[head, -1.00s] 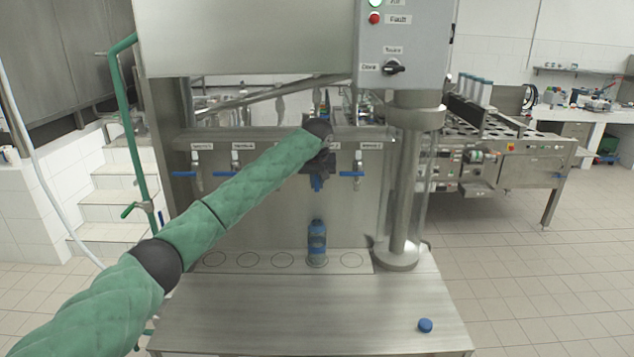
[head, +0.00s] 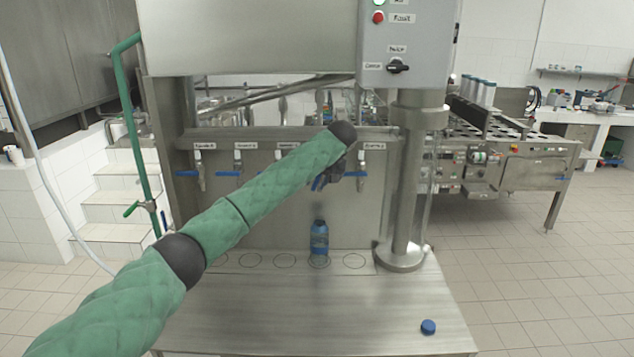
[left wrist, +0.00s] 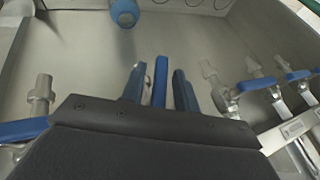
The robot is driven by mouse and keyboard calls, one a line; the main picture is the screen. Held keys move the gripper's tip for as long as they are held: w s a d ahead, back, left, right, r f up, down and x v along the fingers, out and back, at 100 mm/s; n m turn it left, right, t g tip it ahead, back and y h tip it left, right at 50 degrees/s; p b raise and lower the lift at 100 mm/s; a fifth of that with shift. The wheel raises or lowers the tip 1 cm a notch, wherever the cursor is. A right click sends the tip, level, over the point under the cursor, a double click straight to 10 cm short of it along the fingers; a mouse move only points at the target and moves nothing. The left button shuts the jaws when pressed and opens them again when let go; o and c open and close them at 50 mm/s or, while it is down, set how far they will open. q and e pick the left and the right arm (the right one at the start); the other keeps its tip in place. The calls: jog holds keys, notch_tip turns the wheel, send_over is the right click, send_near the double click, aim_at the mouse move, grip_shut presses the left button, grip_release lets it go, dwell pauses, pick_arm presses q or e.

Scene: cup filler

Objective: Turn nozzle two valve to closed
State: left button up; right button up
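Five valves with blue lever handles line the steel back panel under small labels, which are too blurred for me to read surely. My left gripper (head: 332,178) is at the fourth valve from the left, and my forearm hides most of that valve and its label. Its blue handle (head: 318,183) shows just left of the gripper, slanting downward. In the left wrist view the handle (left wrist: 160,82) stands between the two fingers of my left gripper (left wrist: 160,88), with narrow gaps on both sides, so the fingers look open around it. My right gripper is not in view.
A blue bottle (head: 319,240) stands upright on a marked circle below the fourth valve. A blue cap (head: 428,327) lies at the front right of the steel counter (head: 300,310). A steel column (head: 405,190) rises right of the valves. Neighbouring handles (head: 365,174) are horizontal.

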aim_at(319, 178)
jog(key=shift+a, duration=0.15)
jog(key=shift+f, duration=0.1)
